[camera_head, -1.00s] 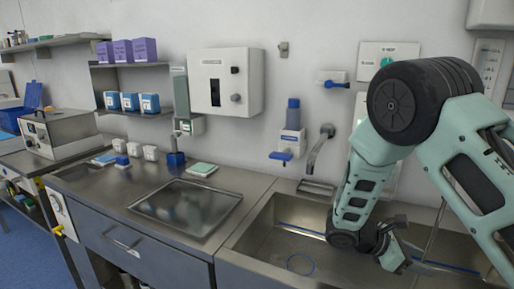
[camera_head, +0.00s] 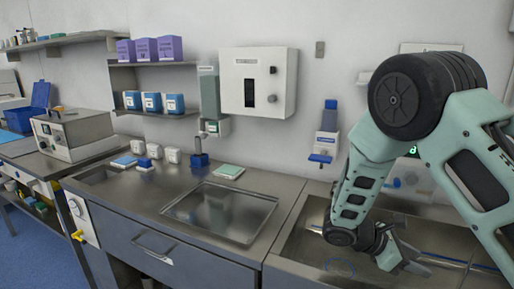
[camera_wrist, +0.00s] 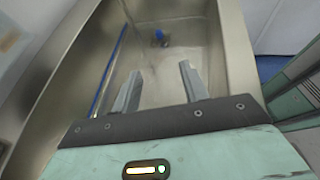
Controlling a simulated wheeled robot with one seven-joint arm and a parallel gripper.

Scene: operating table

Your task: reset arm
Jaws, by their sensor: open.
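My gripper (camera_wrist: 160,90) is open and empty in the wrist view, its two grey fingers spread apart above the steel sink (camera_wrist: 180,62). In the head view my gripper (camera_head: 398,258) hangs at the end of my bent, pale green arm, over the sink on the right. Nothing is between the fingers. A small blue item (camera_wrist: 159,36) lies in the sink, beyond the fingertips, and a blue line runs along the left of the basin.
A steel counter with a recessed tray (camera_head: 222,212) lies left of the sink. Small white containers and a blue-based bottle (camera_head: 199,158) stand behind it. A white wall box (camera_head: 258,82), a blue-and-white dispenser (camera_head: 326,138) and shelves line the wall. A metal device (camera_head: 72,133) stands far left.

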